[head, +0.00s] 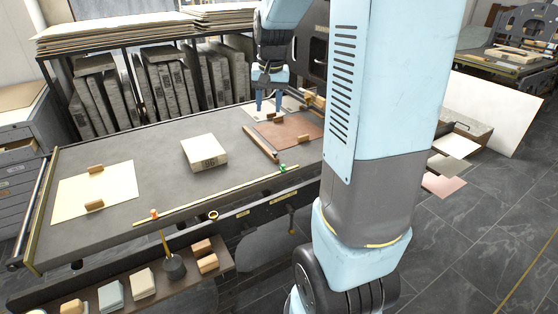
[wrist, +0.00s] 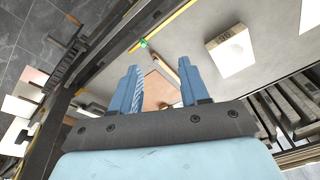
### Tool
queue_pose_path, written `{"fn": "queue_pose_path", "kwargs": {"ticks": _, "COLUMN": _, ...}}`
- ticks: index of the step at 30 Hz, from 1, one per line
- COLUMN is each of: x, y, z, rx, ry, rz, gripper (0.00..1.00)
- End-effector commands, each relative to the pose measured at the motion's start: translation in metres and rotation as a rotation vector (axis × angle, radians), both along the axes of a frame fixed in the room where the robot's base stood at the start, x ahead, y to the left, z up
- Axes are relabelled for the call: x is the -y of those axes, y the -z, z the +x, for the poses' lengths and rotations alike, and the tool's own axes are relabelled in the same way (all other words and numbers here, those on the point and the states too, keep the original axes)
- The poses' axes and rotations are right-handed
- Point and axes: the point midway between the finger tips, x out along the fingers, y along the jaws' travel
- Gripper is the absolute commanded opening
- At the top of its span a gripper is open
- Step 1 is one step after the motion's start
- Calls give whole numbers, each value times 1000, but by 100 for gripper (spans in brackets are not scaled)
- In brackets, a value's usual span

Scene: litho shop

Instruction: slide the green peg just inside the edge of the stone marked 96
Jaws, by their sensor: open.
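The green peg (head: 282,168) sits on the long yellow strip along the table's front edge, near its right end. It also shows in the wrist view (wrist: 144,43), beyond my fingertips. The pale stone (head: 205,152) lies flat on the table, left of the green peg and set back from the strip; the dark number on its front face looks like 96. In the wrist view the stone (wrist: 229,50) is at upper right. My gripper (head: 268,104) is open and empty above the back right of the table, and its two fingers show apart in the wrist view (wrist: 158,78).
An orange peg (head: 154,214) stands near the strip's left end. A brown board (head: 290,132) and a dark bar (head: 260,144) lie right of the stone. A cream sheet (head: 122,180) with wooden blocks lies at left. Stone slabs (head: 165,82) fill the rack behind.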

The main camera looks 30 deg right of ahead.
Motion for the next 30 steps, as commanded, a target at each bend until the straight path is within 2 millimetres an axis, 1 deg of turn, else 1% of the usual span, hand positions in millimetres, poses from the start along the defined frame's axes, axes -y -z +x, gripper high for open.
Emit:
{"fn": "queue_pose_path", "kwargs": {"ticks": 1, "x": 8, "y": 12, "z": 12, "rx": -19, "ry": 23, "rz": 5, "gripper": 45}}
{"fn": "queue_pose_path", "kwargs": {"ticks": 6, "x": 36, "y": 50, "z": 46, "rx": -69, "ry": 101, "rz": 21, "gripper": 45}}
{"fn": "queue_pose_path", "kwargs": {"ticks": 11, "x": 62, "y": 92, "z": 72, "rx": -117, "ry": 175, "rz": 33, "gripper": 45}}
{"fn": "queue_pose_path", "kwargs": {"ticks": 12, "x": 69, "y": 103, "z": 78, "rx": -128, "ry": 192, "rz": 35, "gripper": 45}}
{"fn": "queue_pose_path", "kwargs": {"ticks": 15, "x": 84, "y": 128, "z": 89, "rx": -153, "ry": 232, "rz": 41, "gripper": 45}}
{"fn": "queue_pose_path", "kwargs": {"ticks": 18, "x": 96, "y": 148, "z": 98, "rx": -171, "ry": 262, "rz": 44, "gripper": 45}}
{"fn": "queue_pose_path", "kwargs": {"ticks": 21, "x": 104, "y": 162, "z": 103, "rx": -183, "ry": 283, "rz": 46, "gripper": 45}}
{"fn": "queue_pose_path", "kwargs": {"ticks": 25, "x": 109, "y": 172, "z": 106, "rx": -191, "ry": 297, "rz": 47, "gripper": 45}}
{"fn": "queue_pose_path", "kwargs": {"ticks": 30, "x": 109, "y": 187, "z": 106, "rx": -195, "ry": 299, "rz": 48, "gripper": 45}}
